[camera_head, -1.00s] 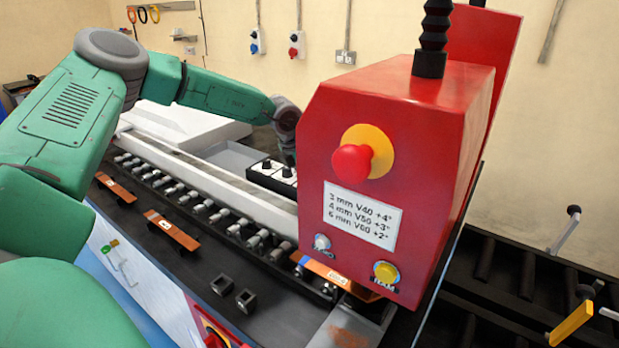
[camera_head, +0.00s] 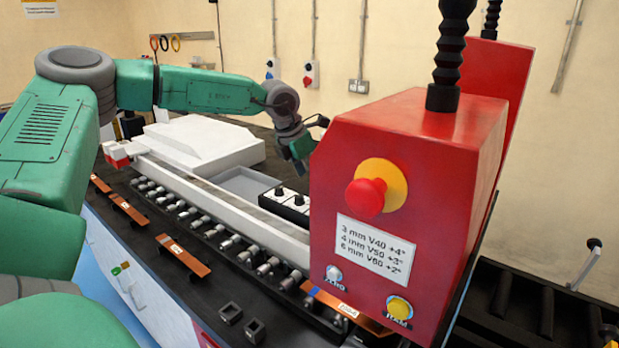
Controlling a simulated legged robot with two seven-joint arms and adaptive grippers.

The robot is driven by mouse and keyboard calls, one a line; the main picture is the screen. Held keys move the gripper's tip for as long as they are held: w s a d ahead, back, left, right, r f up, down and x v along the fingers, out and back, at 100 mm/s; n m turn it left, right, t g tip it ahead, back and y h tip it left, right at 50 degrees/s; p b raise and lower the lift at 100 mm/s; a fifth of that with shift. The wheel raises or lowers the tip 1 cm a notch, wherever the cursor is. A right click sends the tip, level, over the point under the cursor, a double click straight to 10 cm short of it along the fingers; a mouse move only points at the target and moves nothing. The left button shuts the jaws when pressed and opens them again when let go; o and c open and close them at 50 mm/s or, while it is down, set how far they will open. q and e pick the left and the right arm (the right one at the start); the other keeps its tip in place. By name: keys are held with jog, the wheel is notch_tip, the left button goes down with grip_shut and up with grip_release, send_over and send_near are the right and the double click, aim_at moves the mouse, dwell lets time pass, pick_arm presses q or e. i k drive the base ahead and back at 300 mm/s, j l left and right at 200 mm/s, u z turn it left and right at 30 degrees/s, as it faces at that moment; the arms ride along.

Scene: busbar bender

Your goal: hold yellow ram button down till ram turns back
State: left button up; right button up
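The yellow ram button (camera_head: 399,308), labelled RAM, sits low on the front of the red bender head (camera_head: 420,140). Nothing covers or touches it. My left arm reaches in from the left, behind the copper workpieces. My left gripper (camera_head: 307,143) is beside the upper left edge of the red head, well above and behind the button. The head hides part of its fingers, so its opening is unclear. My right gripper is out of the picture. A copper bar (camera_head: 345,306) lies under the head's lower left, next to the button's side.
A red emergency stop (camera_head: 365,198) on a yellow disc and a small white button (camera_head: 334,273) share the front face.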

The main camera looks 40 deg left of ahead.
aim_at(397, 308)
jog(key=k, duration=1.5)
